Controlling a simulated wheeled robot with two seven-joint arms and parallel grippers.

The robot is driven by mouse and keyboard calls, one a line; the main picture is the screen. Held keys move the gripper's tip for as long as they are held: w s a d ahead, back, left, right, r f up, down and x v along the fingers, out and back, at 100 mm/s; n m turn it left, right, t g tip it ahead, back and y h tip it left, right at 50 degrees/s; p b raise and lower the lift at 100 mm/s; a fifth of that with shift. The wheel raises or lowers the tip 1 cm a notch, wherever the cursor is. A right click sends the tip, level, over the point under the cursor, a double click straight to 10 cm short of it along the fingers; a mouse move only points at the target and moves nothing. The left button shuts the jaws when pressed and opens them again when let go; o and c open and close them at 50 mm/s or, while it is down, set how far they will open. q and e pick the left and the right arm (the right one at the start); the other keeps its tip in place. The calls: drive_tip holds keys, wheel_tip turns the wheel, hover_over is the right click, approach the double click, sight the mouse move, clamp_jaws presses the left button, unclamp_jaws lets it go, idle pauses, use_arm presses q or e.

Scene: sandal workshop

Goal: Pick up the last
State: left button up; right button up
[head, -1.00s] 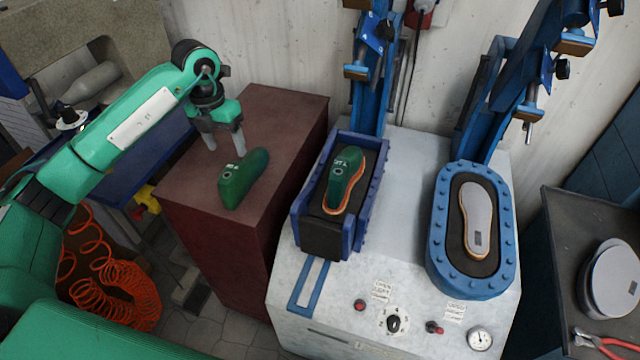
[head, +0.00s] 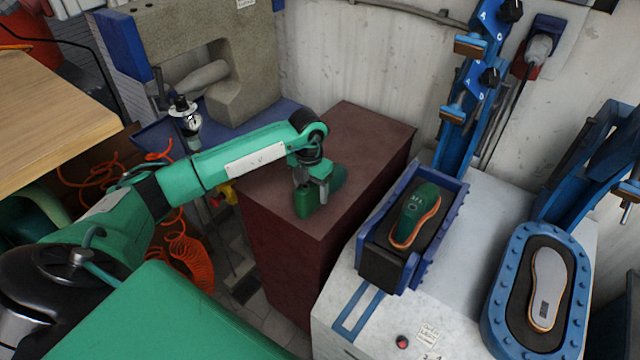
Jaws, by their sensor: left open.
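A green last (head: 304,205) lies on top of the reddish-brown cabinet (head: 375,150), near its front left. My left gripper (head: 312,190) is right over it, pointing down, with its open fingers at the last. The gripper hides the middle of the last, and I cannot tell whether the fingers touch it. A second green last (head: 416,212) sits on an orange-edged sole in the blue rectangular press box (head: 452,222). My right gripper is not in view.
The white press bench (head: 477,255) stands right of the cabinet, with blue clamp arms (head: 462,125) above it. A blue oval tray (head: 497,268) holds a grey sole (head: 547,285). A grey stone-like machine (head: 240,75) stands behind my left arm. The cabinet top's back is clear.

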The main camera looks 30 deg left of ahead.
use_arm(q)
drive_tip(key=shift+f, duration=0.95)
drive_tip(key=shift+c, duration=0.2)
drive_tip(key=c, duration=1)
drive_tip(key=shift+r, duration=0.1)
drive_tip(key=shift+c, duration=0.2)
